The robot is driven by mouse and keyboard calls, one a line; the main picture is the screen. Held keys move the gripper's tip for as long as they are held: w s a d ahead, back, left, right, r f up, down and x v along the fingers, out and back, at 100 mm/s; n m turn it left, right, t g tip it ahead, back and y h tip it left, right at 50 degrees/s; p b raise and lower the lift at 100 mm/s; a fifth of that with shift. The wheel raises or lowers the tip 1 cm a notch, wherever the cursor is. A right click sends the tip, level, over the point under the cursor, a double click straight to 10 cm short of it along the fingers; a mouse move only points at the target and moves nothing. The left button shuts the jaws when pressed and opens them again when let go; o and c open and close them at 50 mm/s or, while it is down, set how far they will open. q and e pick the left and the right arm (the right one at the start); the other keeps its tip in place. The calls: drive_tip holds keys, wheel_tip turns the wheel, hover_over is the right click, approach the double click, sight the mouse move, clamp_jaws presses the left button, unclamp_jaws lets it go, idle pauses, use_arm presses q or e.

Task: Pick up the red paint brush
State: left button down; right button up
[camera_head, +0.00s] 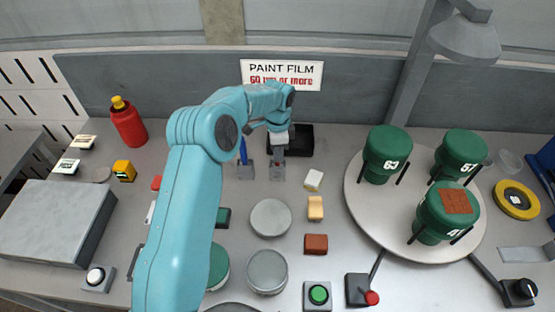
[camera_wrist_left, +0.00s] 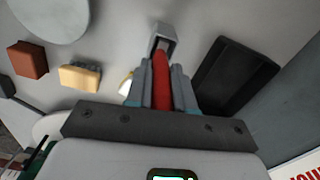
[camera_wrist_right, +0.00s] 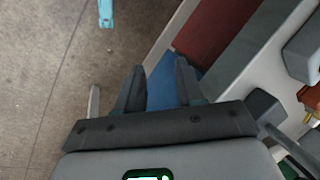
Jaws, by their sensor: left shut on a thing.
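The red paint brush (camera_wrist_left: 161,82) shows in the left wrist view between the fingers of my left gripper (camera_wrist_left: 160,68). The fingers are shut on it. Its far end points at a small grey holder (camera_wrist_left: 163,36); I cannot tell whether it is still inside. In the head view my left gripper (camera_head: 279,150) is above this holder (camera_head: 277,173), and the brush is mostly hidden. My right gripper (camera_wrist_right: 158,75) shows only in the right wrist view, with its fingers apart and nothing between them.
A blue brush (camera_head: 243,152) stands in another holder just left. A black tray (camera_head: 300,140) is close beside my left gripper. A sign (camera_head: 282,74) is on the back panel. Green numbered containers (camera_head: 387,155) stand on a round turntable (camera_head: 365,215) at right. Small blocks and discs lie in front.

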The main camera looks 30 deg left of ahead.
use_arm(q)
drive_tip(key=shift+r, duration=0.1)
drive_tip(key=shift+w+r, duration=0.15)
drive_tip(key=shift+r, duration=0.4)
wheel_tip(320, 180, up, 10)
drive_tip(key=shift+r+b, duration=0.1)
drive_tip(key=shift+b, duration=0.7)
wheel_tip(320, 180, up, 8)
drive_tip(key=p, duration=0.2)
drive_tip(key=shift+r, duration=0.25)
